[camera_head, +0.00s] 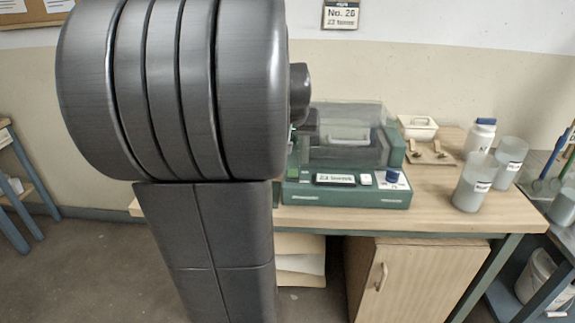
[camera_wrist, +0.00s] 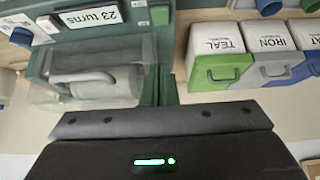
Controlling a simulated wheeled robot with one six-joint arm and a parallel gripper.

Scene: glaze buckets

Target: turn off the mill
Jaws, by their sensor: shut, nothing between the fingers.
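The mill (camera_head: 345,195) is a green machine on the wooden bench, with a clear cover over a pale jar. Its front panel has a "23 turns" display (camera_head: 335,179), a white button (camera_head: 365,178) and a blue knob (camera_head: 392,177). The wrist view shows it inverted, with the display (camera_wrist: 90,14), white button (camera_wrist: 47,25), blue knob (camera_wrist: 21,37) and a green button (camera_wrist: 160,15) on the display's other side. My gripper (camera_wrist: 165,120) is shut and empty, above the mill's rear side; its fingertips are not clear. My arm hides the mill's left end in the head view.
The front right bench top is clear.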

